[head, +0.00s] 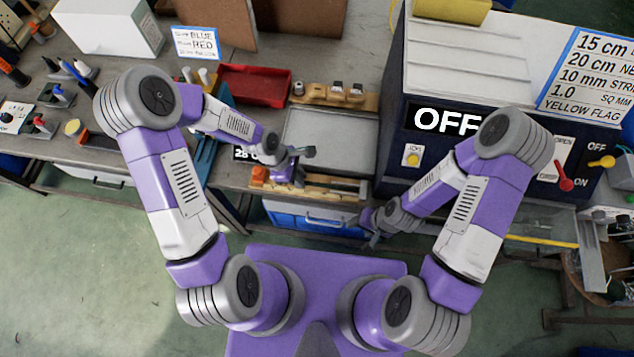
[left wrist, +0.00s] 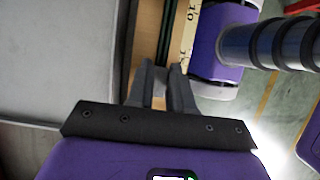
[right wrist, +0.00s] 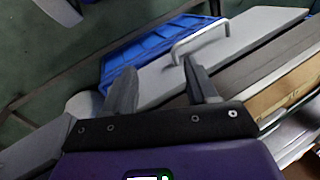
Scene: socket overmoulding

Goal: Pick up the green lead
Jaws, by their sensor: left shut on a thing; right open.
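My left gripper (head: 305,152) is low over the front edge of the bench, by a wooden fixture (head: 330,186). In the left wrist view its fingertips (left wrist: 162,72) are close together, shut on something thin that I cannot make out. Behind them is a wooden strip with a dark groove and a numbered scale (left wrist: 190,28). My right gripper (head: 372,233) is open and empty in front of the bench. In the right wrist view its fingertips (right wrist: 160,76) are wide apart, near the handle (right wrist: 200,38) of a blue drawer (right wrist: 150,52).
A grey tray (head: 345,135) lies behind the fixture, and a red bin (head: 255,85) is further back. The dark machine (head: 395,120) marked OFF stands to the right. Tools and small stands fill the left bench. The blue drawer front (head: 310,218) is below the fixture.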

